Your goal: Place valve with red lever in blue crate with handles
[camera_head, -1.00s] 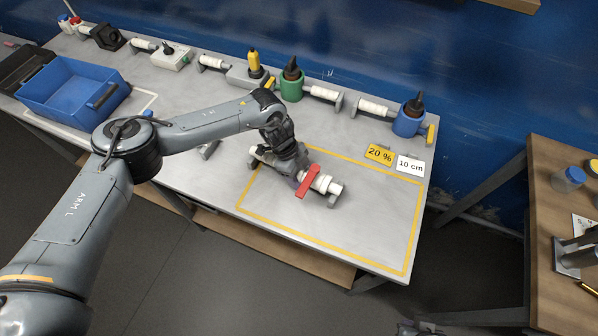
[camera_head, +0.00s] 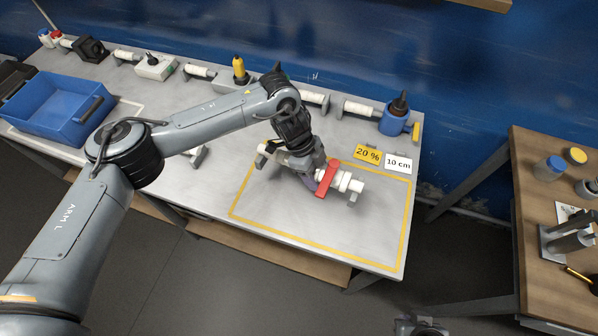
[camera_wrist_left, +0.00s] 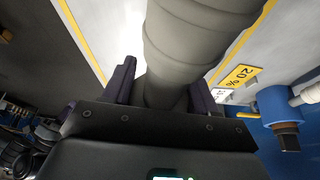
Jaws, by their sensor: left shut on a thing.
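The valve with red lever (camera_head: 327,178) is a pale pipe piece with white fittings, held above the yellow-outlined area of the bench. My left gripper (camera_head: 308,176) is shut on its pipe body, left of the red lever, and partly hides it. In the left wrist view the two dark fingers (camera_wrist_left: 160,92) stand on either side of a ribbed grey pipe (camera_wrist_left: 190,40). The blue crate with handles (camera_head: 40,124) stands at the bench's left end, apart from the valve; a dark handle shows on its right side. A small part of my right gripper (camera_head: 420,326) shows at the bottom edge.
Along the back of the bench stand several pipe fittings, a grey box (camera_head: 155,67) and a blue holder (camera_head: 396,121). A yellow card (camera_head: 367,153) and a white card (camera_head: 398,163) lie near the right end. A wooden table (camera_head: 530,190) is at right.

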